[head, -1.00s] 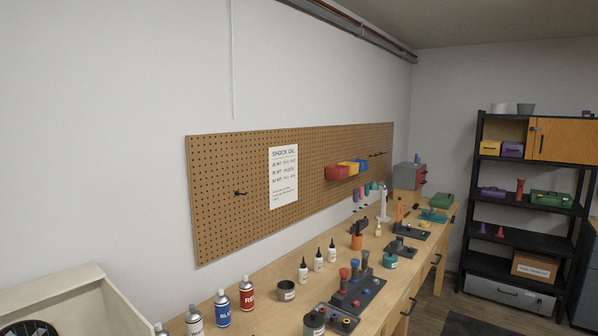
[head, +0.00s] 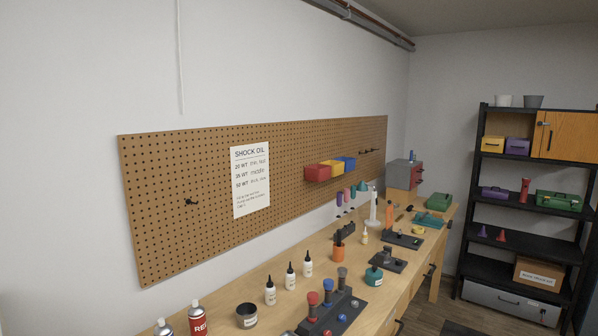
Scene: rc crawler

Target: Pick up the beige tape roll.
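I cannot make out a beige tape roll in the head view. The long wooden workbench (head: 268,283) runs from the near left to the far right along the wall, with many small items on it. A round teal item (head: 374,276) with a dark top stands at the bench's middle. A dark grey cup (head: 246,315) stands near the front left. My gripper is not in view.
White bottles (head: 290,276), a dark block with red and blue knobs (head: 329,314) and an orange cup (head: 338,252) crowd the bench. A black shelf (head: 524,212) stands at the right. Floor (head: 424,314) shows between bench and shelf.

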